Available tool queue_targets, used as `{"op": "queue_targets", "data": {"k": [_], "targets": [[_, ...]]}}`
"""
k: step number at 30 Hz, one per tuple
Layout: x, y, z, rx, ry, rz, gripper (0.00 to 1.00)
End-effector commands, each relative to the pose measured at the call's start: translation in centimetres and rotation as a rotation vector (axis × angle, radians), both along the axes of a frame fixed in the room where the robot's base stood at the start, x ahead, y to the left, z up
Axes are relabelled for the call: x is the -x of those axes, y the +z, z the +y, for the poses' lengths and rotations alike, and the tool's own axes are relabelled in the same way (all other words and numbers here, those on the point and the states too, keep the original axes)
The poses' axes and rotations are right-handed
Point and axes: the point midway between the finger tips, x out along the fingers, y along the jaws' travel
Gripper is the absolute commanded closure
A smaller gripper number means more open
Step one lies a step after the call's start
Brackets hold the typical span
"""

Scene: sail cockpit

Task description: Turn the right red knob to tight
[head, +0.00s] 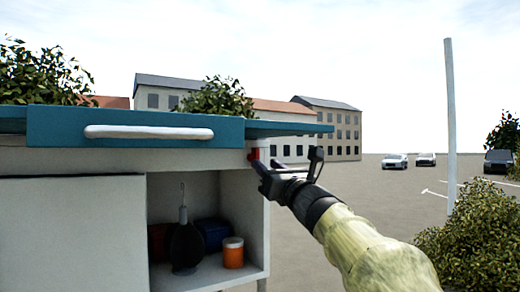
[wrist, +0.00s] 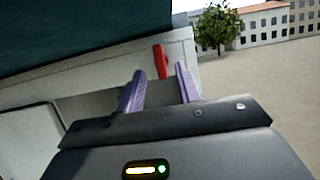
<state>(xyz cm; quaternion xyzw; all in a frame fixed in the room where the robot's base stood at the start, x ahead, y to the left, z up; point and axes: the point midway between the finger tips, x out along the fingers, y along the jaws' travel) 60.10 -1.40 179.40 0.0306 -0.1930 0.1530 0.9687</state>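The red knob (wrist: 161,61) is a narrow, upright red bar on the white front panel, close under the teal top and near the panel's right end. In the head view the red knob (head: 254,154) shows as a small red patch, partly covered by my gripper. My gripper (wrist: 160,84) has two purple fingers spread apart, one to each side of the knob's line in the wrist view. The fingertips look just short of the knob, and no contact shows. In the head view my gripper (head: 262,165) comes in from the right. The knob's tight marking cannot be seen.
A teal top (head: 60,118) with a white handle (head: 150,132) overhangs the white cabinet (head: 70,215). Its open compartment holds a dark round item (head: 187,245), an orange jar (head: 233,253) and a blue item (head: 214,233). A pole (head: 450,120) and bush (head: 478,235) stand right.

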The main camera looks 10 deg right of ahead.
Motion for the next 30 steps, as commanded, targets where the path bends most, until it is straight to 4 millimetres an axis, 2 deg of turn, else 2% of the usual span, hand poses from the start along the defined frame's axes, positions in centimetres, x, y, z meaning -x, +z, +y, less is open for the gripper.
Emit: {"op": "queue_targets", "data": {"k": [3, 9, 20, 25, 30], "targets": [[-1.7, 1.1, 0.6, 0.001, 0.0, 0.002, 0.65], [-3.4, 1.7, 1.1, 0.0, 0.0, 0.001, 0.65], [-3.8, 1.6, 1.2, 0.0, 0.0, 0.0, 0.65], [-3.7, 1.6, 1.2, 0.0, 0.0, 0.0, 0.99], [-3.7, 1.6, 1.2, -0.001, 0.0, 0.0, 1.0]]}}
